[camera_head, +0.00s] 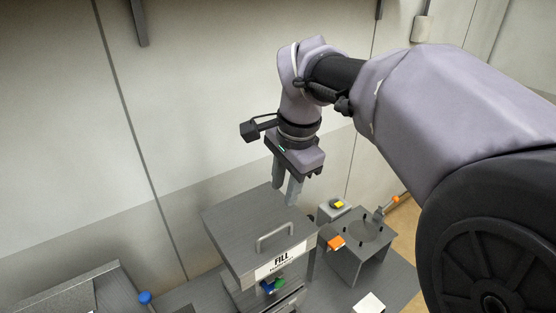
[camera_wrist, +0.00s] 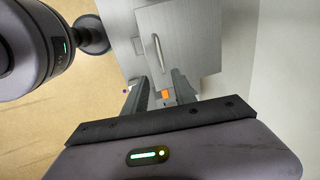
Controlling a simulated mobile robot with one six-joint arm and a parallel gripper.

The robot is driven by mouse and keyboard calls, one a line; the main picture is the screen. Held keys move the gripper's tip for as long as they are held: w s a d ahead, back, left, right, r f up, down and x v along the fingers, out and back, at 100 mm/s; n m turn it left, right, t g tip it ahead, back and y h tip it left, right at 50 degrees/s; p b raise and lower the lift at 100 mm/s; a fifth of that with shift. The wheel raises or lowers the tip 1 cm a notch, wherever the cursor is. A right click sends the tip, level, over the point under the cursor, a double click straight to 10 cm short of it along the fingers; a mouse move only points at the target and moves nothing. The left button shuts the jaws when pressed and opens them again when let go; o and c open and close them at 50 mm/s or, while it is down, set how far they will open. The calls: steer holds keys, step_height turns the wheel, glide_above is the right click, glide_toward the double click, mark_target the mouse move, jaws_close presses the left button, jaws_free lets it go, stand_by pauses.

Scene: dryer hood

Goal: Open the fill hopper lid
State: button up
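The fill hopper lid (camera_head: 235,235) is a flat grey plate on a grey box, with a label reading FILL at its front edge. It lies down shut on the box. A bar handle (camera_head: 274,237) stands on it near the label. The lid (camera_wrist: 190,40) and its handle (camera_wrist: 158,52) also show in the wrist view, beyond the fingertips. My gripper (camera_head: 286,193) hangs above the lid toward its back right, fingers pointing down, clear of the handle. In the wrist view my gripper (camera_wrist: 160,85) has its two fingers apart with nothing held between them.
Right of the hopper stands a grey stand (camera_head: 345,262) with a round plate, an orange block (camera_head: 335,243) and a yellow-topped box (camera_head: 335,212). Green and blue pieces (camera_head: 272,286) show below the label. A blue knob (camera_head: 145,297) is at left. A wall stands behind.

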mark_target(276, 230)
steer(key=f, duration=0.4)
steer(key=w+a+f, duration=0.1)
steer(key=f, duration=0.4)
steer(key=w+f, duration=0.1)
steer(key=f, duration=0.3)
steer(key=shift+w+a+f, duration=0.15)
steer(key=shift+a, duration=0.1)
steer(key=shift+f, duration=0.3)
steer(key=shift+w+f, duration=0.3)
steer(key=shift+w, duration=0.05)
steer(key=shift+s, duration=0.15)
jaws_close()
